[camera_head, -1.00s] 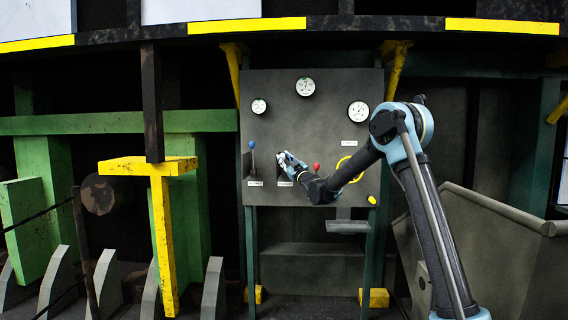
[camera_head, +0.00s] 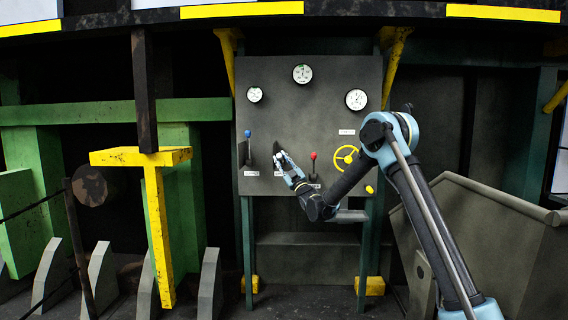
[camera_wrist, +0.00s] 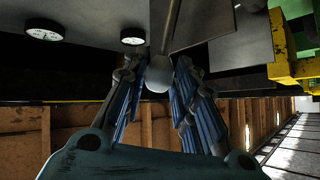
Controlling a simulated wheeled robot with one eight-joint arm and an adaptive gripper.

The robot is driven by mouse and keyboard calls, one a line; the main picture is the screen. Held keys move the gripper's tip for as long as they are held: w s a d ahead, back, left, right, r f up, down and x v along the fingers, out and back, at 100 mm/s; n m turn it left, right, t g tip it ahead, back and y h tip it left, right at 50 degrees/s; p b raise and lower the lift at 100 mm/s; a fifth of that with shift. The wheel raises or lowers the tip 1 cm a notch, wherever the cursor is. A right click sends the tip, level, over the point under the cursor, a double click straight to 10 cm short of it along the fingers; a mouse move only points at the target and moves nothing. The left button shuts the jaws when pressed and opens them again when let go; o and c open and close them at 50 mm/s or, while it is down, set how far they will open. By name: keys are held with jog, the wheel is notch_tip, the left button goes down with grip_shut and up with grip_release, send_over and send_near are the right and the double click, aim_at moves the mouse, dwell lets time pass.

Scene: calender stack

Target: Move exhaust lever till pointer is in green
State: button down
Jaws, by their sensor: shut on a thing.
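A grey control panel (camera_head: 330,105) carries three round white gauges: left (camera_head: 254,94), middle (camera_head: 302,74) and right (camera_head: 356,99). Small green marks show on the dials; the pointers are too small to read. A blue-knobbed lever (camera_head: 248,134) stands at the left, a red-knobbed lever (camera_head: 313,156) at the right. My gripper (camera_head: 279,156) is at the middle lever, between them, and hides most of it. In the wrist view, the middle lever's pale round knob (camera_wrist: 158,74) sits between the fingers, which are shut on it. The lever labels are unreadable, so I cannot tell which is the exhaust lever.
A yellow handwheel (camera_head: 346,157) is on the panel right of the red lever, close to my forearm. A grey bin (camera_head: 500,240) stands at the right. A yellow T-shaped post (camera_head: 158,225) and green beams (camera_head: 180,200) stand at the left.

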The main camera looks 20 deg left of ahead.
jog(key=shift+s, duration=0.1)
jog(key=c, duration=1.6)
grip_release()
jog(key=shift+d, duration=0.1)
jog(key=v, duration=1.1)
jog(key=shift+s+d+f, duration=0.1)
jog(key=shift+d+f, duration=0.15)
jog(key=shift+f, duration=0.1)
jog(key=shift+d, duration=0.1)
